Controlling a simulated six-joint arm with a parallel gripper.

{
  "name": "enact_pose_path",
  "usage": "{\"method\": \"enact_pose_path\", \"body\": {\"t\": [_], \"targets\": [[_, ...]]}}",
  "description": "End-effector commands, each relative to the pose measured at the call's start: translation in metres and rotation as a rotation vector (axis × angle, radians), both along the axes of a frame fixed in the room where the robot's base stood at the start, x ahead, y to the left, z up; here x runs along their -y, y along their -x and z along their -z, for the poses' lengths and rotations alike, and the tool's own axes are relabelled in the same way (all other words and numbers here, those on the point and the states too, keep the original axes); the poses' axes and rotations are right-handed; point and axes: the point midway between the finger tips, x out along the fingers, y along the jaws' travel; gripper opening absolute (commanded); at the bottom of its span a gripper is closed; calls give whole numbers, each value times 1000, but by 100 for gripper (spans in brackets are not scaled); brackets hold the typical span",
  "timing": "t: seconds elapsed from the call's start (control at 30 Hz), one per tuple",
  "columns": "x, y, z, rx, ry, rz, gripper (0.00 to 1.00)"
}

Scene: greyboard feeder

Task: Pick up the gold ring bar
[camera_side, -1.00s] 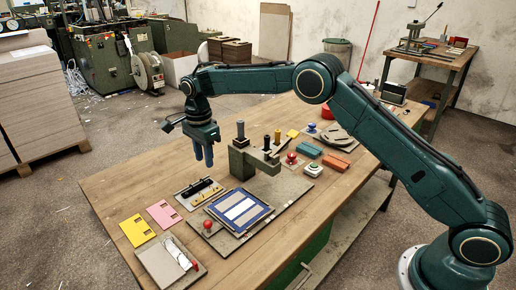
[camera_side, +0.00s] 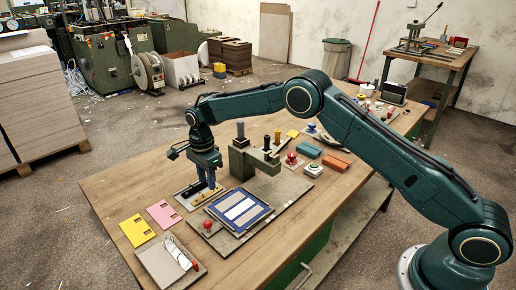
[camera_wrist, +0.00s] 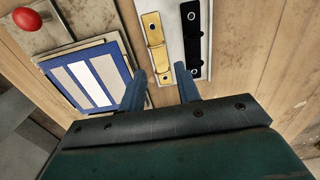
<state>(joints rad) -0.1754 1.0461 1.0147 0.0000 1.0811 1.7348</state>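The gold ring bar (camera_wrist: 154,35) lies on a light grey tray (camera_wrist: 171,22) in the wrist view, beside a black ring bar (camera_wrist: 191,30) to its right. In the side view the gold bar (camera_side: 203,198) is partly hidden by my gripper (camera_side: 207,183), which points down over the tray. In the wrist view my gripper (camera_wrist: 161,68) is open and empty. Its two blue fingers appear on either side of the gold bar's near end. I cannot tell whether the fingertips touch the tray.
A board with a blue and white striped panel (camera_side: 239,211) lies right of the tray, with a red knob (camera_side: 208,224). A green press (camera_side: 250,160) stands behind it. Pink (camera_side: 164,214) and yellow (camera_side: 137,230) cards lie to the left on the wooden table (camera_side: 120,190).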

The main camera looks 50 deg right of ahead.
Motion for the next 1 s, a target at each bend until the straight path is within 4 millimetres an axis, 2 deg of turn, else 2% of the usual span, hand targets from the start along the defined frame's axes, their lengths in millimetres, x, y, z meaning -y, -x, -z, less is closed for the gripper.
{"method": "enact_pose_path", "body": {"t": [0.2, 0.33, 0.9, 1.0], "targets": [[-1, 0, 26, -2, 0, 0, 33], [-1, 0, 37, -1, 0, 0, 33], [-1, 0, 39, 0, 0, 0, 33], [-1, 0, 39, 0, 0, 0, 13]]}}
